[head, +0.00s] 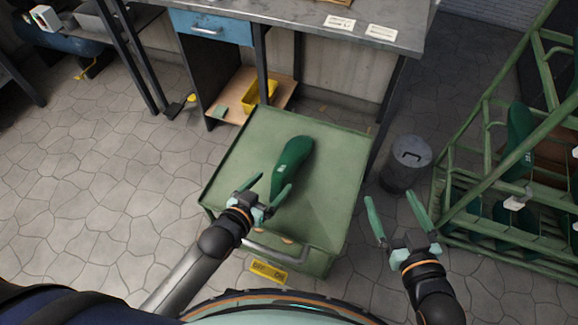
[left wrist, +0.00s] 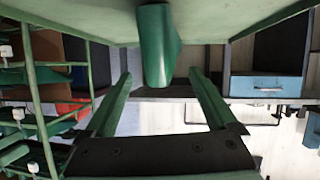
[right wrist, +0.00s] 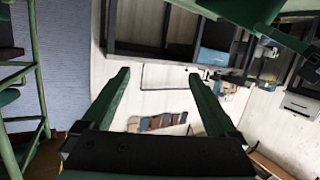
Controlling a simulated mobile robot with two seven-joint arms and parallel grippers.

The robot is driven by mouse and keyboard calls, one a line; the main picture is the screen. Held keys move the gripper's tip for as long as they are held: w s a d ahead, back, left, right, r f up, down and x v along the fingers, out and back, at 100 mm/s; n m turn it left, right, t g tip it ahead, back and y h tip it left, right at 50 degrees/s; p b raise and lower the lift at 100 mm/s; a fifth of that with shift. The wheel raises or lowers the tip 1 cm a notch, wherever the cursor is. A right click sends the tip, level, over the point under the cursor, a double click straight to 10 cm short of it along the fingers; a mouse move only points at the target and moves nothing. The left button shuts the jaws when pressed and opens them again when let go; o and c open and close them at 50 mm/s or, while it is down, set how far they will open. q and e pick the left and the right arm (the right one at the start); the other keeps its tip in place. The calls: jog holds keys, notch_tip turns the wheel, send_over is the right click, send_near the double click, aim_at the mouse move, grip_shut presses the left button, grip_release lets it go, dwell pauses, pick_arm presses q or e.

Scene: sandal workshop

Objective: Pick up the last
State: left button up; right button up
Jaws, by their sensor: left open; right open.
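One dark green last (head: 293,161), shaped like a foot, lies on the top of a green cart (head: 235,152), with a small pale label on it. Its narrower end points toward my left gripper. My left gripper (head: 268,184) is open over the near part of the cart, at the near end of the last, and nothing is between its fingers. In the left wrist view the last (left wrist: 156,50) shows ahead of the open fingers, centred between them. My right gripper (head: 391,207) is open and empty, to the right of the cart.
A green rack (head: 470,187) holding more dark green lasts stands at the right. A grey bin (head: 405,165) stands between cart and rack. A workbench (head: 300,15) with a blue drawer is behind the cart, with a yellow bin (head: 258,93) on its low shelf.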

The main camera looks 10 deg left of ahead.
aim_at(274, 177)
pick_arm(q)
jog(key=x, duration=0.1)
jog(key=b+x, duration=0.1)
jog(key=x, duration=0.2)
jog(key=shift+w+r+b, duration=0.1)
jog(key=shift+w+b, duration=0.2)
jog(key=shift+w, duration=0.2)
pick_arm(e)
notch_tip(274, 177, up, 10)
jog(key=w+n+t+y, duration=0.1)
jog(key=t+y, duration=0.1)
jog(key=t, duration=0.2)
jog(key=shift+a+n, duration=0.25)
jog(key=shift+n, duration=0.15)
jog(key=shift+r, duration=0.1)
pick_arm(q)
jog(key=c, duration=1.3)
jog(key=shift+r, duration=0.1)
jog(key=shift+c, duration=0.7)
jog(key=shift+r, duration=0.1)
pick_arm(e)
jog(key=shift+w, duration=0.1)
